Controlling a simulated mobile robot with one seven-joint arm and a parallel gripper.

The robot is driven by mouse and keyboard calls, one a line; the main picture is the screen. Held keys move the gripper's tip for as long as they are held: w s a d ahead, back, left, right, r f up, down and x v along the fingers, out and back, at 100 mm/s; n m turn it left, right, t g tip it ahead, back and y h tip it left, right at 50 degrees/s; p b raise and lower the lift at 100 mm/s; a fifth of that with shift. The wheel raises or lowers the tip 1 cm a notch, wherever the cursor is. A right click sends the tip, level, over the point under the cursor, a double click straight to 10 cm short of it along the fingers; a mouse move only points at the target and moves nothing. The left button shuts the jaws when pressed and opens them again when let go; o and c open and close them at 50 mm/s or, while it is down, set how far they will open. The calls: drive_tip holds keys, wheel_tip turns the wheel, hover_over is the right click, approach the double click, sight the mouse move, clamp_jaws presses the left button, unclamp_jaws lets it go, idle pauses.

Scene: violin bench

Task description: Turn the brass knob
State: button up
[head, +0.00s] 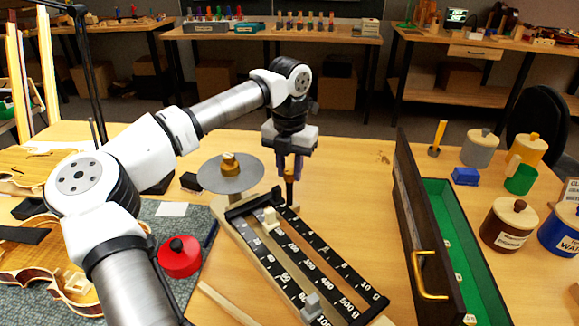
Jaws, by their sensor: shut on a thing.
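The balance scale (318,262) stands on the table, with two black number bars, pale sliders and a grey round pan (231,179) at its back left. My gripper (289,172) points straight down just behind the scale's back right end. It is shut on a small brown-gold piece, which I take to be the brass knob (289,186). The fingers hide most of the knob, so its shape and turn angle cannot be told. A brass-coloured weight (230,163) sits on the pan, apart from the gripper.
An open box with green lining (455,245) and a gold handle (428,278) stands to the right of the scale. Lidded jars (509,224) are farther right. A red lidded pot (179,257) and violin bodies (30,250) lie left. Bare table shows behind the gripper.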

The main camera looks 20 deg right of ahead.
sight(290, 170)
drive_tip(key=o, duration=1)
drive_tip(key=shift+r, duration=0.1)
wheel_tip(290, 170, up, 14)
drive_tip(key=shift+f, duration=0.15)
